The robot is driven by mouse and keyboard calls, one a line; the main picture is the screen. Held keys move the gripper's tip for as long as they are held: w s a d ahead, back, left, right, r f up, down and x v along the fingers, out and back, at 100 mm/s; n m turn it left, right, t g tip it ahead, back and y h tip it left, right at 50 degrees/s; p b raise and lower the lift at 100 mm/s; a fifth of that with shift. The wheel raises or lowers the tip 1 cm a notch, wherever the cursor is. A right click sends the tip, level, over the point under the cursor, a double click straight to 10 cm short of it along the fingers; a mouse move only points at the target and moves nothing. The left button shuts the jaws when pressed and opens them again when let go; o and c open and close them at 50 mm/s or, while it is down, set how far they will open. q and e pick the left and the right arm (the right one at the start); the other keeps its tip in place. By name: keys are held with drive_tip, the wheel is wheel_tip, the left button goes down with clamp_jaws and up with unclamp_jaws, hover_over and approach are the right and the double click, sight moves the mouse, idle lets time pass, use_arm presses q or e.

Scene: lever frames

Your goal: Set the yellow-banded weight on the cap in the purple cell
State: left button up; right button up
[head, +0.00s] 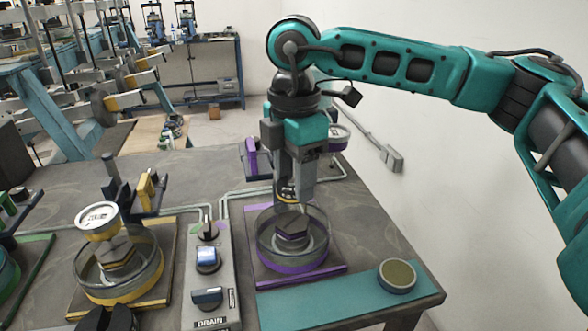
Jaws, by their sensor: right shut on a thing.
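My right gripper (292,192) points straight down above the purple cell (291,262). It is shut on the yellow-banded weight (288,189), a small dark piece with a yellow band, partly hidden between the fingers. The purple cell is a round clear-walled dish with a purple base ring. Inside it a dark, faceted cap (292,225) sits in the middle, below the weight. I cannot tell whether the weight touches the cap.
The yellow cell (122,285) with a dial gauge (98,217) stands to the left. A switch panel (209,275) lies between the cells. A round dark-topped puck (397,275) sits on the teal strip (325,307). A dark thing is cut off at the bottom left.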

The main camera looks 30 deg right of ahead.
sight(294, 221)
wheel_tip(294, 221, down, 3)
drive_tip(key=shift+r+b, duration=0.2)
drive_tip(key=shift+b, duration=0.55)
drive_tip(key=shift+f+b, duration=0.3)
use_arm(q)
drive_tip(key=shift+w+d+f+h+b, duration=0.4)
drive_tip(key=shift+w+d+f+b, duration=0.15)
drive_tip(key=shift+d+f+b, duration=0.3)
use_arm(e)
drive_tip(key=shift+f, duration=1.05)
use_arm(q)
drive_tip(key=shift+a+f, duration=0.1)
drive_tip(key=shift+f, duration=0.15)
drive_tip(key=shift+f+b, duration=0.25)
drive_tip(key=shift+b, duration=0.15)
use_arm(e)
drive_tip(key=shift+f, duration=0.2)
drive_tip(key=o, duration=1.3)
